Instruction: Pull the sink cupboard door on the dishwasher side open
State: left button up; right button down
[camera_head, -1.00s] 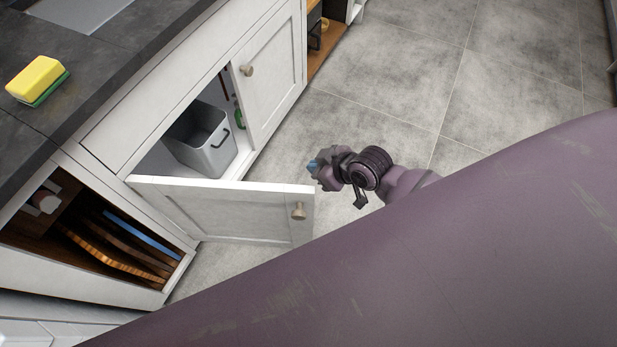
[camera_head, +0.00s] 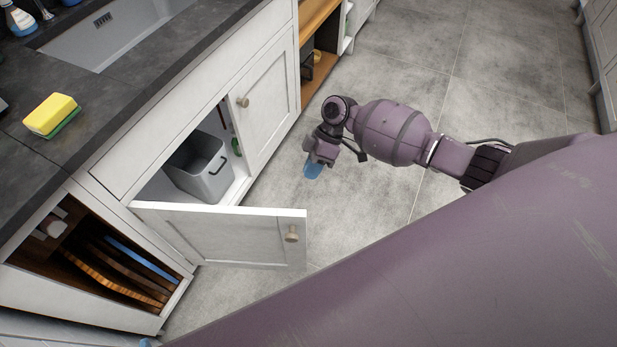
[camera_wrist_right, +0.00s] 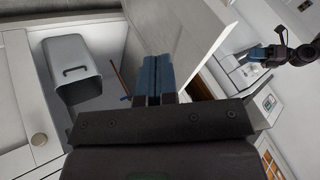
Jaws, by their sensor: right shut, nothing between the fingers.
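One white sink cupboard door (camera_head: 225,235) stands wide open, swung out from the cabinet front. Its round knob (camera_head: 291,234) is near the free edge. The other sink cupboard door (camera_head: 265,100) is shut, with its own knob (camera_head: 243,102). My right gripper (camera_head: 313,171) is over the floor beyond the open door's free edge, apart from the knob. In the right wrist view its blue fingers (camera_wrist_right: 158,76) are together and empty. My left gripper (camera_wrist_right: 258,54) shows small in the right wrist view; its jaw state is unclear.
A grey bin (camera_head: 203,168) stands inside the open cupboard and also shows in the right wrist view (camera_wrist_right: 72,68). A yellow-green sponge (camera_head: 52,115) lies on the dark counter near the sink (camera_head: 115,35). Cutting boards (camera_head: 115,275) stand in the left compartment. The tiled floor (camera_head: 420,60) is clear.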

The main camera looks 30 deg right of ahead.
jog(key=s+a+f, duration=0.5)
jog(key=a+f, duration=0.1)
jog(key=shift+s+a+f, duration=0.2)
jog(key=shift+a+f, duration=0.05)
dwell(0.4)
jog(key=shift+s, duration=0.15)
